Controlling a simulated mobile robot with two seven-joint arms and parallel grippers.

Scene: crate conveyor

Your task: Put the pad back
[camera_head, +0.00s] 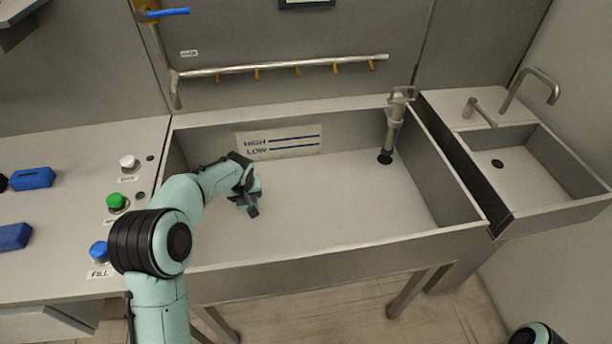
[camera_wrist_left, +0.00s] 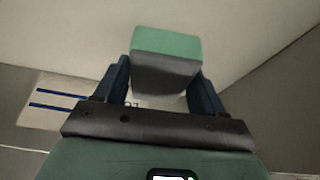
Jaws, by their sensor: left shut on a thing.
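The pad (camera_wrist_left: 166,45), a block with a green face and a dark grey side, sits between the two blue fingers of my left gripper (camera_wrist_left: 161,78) in the left wrist view. The gripper is shut on it. In the head view my left gripper (camera_head: 248,198) is inside the large grey basin (camera_head: 330,205), in its left part, below the HIGH/LOW label. The pad is hard to make out there behind the gripper. Whether it touches the basin cannot be told. My right gripper is out of view.
The HIGH/LOW label (camera_head: 279,142) is on the basin's back wall. A standing pipe with a handle (camera_head: 393,130) is at the back right. Left counter holds FILL (camera_head: 99,250), green (camera_head: 117,202) and white (camera_head: 128,162) buttons and blue blocks (camera_head: 33,178). The basin's right floor is clear.

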